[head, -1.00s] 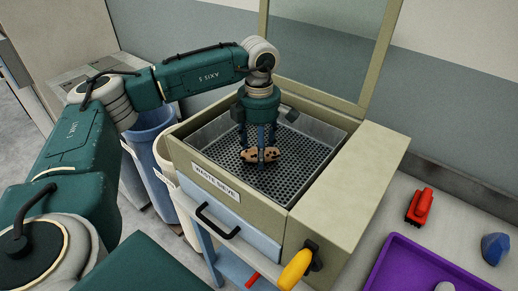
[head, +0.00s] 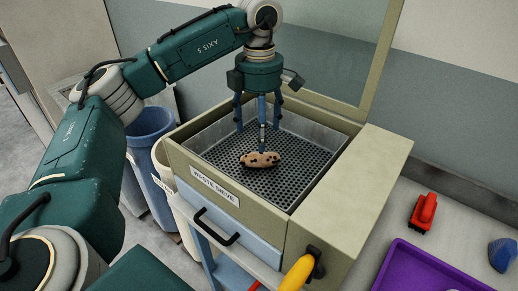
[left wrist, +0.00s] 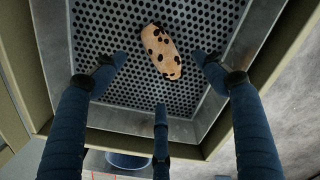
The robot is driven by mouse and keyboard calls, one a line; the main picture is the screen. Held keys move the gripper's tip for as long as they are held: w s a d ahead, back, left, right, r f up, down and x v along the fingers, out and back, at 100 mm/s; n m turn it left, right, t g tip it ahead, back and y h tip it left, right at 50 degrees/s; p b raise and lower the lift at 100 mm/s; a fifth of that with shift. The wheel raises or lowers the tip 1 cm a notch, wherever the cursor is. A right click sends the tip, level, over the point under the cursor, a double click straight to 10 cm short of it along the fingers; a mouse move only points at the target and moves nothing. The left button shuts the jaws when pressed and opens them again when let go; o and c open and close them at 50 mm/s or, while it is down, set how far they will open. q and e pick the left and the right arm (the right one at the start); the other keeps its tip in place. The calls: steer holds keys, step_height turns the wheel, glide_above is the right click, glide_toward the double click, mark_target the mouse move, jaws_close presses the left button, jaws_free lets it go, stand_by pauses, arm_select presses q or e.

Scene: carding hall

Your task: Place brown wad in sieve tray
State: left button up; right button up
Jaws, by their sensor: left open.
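The brown wad (head: 260,160), tan with dark spots, lies on the perforated floor of the sieve tray (head: 215,155). In the left wrist view the wad (left wrist: 161,52) rests on the dark-holed mesh of the tray (left wrist: 105,25), clear of the fingers. My left gripper (head: 260,125) hangs above the wad with its blue fingers spread open and empty. In the left wrist view the open fingers (left wrist: 160,85) stand apart around and below the wad. My right gripper is not in view.
The tray sits in a beige box labelled WASTE SIEVE (head: 215,187), with a raised frame behind it and a yellow handle (head: 298,272) in front. Blue and cream bins (head: 150,135) stand at left. A red object (head: 423,212), a blue lump (head: 502,254) and a purple tray (head: 420,270) lie at right.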

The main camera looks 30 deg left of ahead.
arm_select(q)
step_height(320, 180, up, 4)
steer(key=shift+f, duration=0.2)
stand_by(0.5)
